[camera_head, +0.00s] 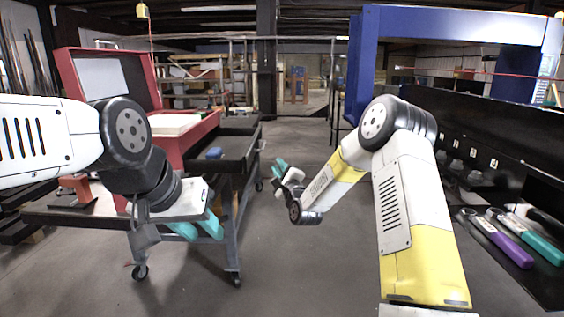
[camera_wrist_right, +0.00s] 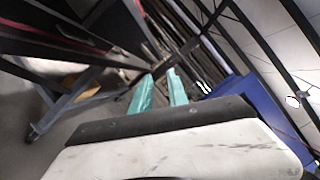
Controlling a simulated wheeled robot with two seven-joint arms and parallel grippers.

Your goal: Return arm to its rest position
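My right arm rises from the lower right and bends back at a high elbow. Its gripper (camera_head: 281,169) hangs over the open floor near the middle of the head view. In the right wrist view its two teal fingers (camera_wrist_right: 160,92) stand apart with nothing between them. My left arm comes in from the left edge. Its gripper (camera_head: 200,229), with two teal fingers spread apart, points down in front of the black cart (camera_head: 237,195). I see nothing held by it.
The central floor is clear.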

